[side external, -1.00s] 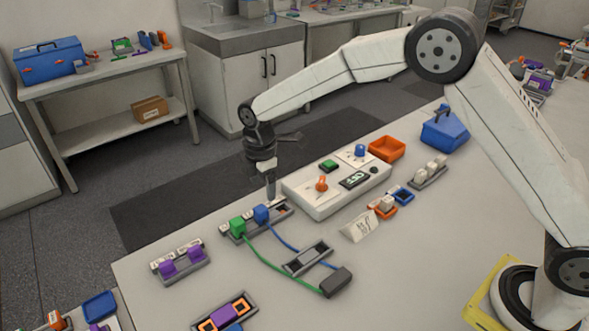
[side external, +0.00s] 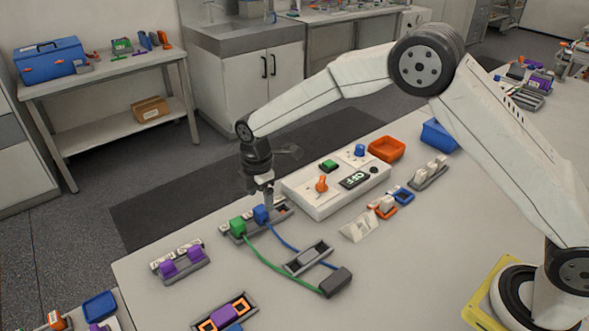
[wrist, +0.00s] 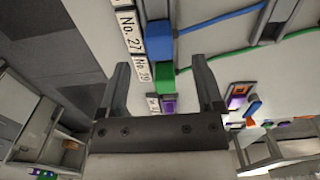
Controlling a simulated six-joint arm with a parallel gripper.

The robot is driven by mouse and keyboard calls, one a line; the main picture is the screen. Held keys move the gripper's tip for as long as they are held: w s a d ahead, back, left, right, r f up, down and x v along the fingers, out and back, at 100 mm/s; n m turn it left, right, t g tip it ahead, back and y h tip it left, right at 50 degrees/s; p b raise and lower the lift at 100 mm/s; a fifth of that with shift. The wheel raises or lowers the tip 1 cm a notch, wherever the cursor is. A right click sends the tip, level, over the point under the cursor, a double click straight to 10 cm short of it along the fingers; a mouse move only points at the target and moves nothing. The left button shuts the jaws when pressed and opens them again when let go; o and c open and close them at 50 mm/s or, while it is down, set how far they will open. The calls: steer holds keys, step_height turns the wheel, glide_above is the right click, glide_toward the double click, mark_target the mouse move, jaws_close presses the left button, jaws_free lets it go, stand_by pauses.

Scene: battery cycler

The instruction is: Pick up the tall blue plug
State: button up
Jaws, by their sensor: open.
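The blue plug (side external: 261,214) stands in a grey holder (side external: 282,214) on the table, beside the green plug (side external: 237,226). A blue cable runs from it. My gripper (side external: 268,204) points down just above and behind the blue plug in the side view, its fingers partly overlapping. In the wrist view, the blue plug (wrist: 158,40) and green plug (wrist: 163,78) show between and ahead of my open, empty fingers (wrist: 159,62). I cannot tell whether a finger touches the blue plug.
A white control box (side external: 335,190) with an orange knob stands close to the right of my gripper. A dark block (side external: 336,282) joins the green and blue cables in front. A holder with purple plugs (side external: 180,263) lies to the left. An orange bin (side external: 387,149) is behind.

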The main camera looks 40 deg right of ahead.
mark_target(261, 209)
steer(key=shift+f, duration=2.35)
steer(key=shift+c, duration=0.2)
jaws_close()
steer(key=shift+r, duration=0.1)
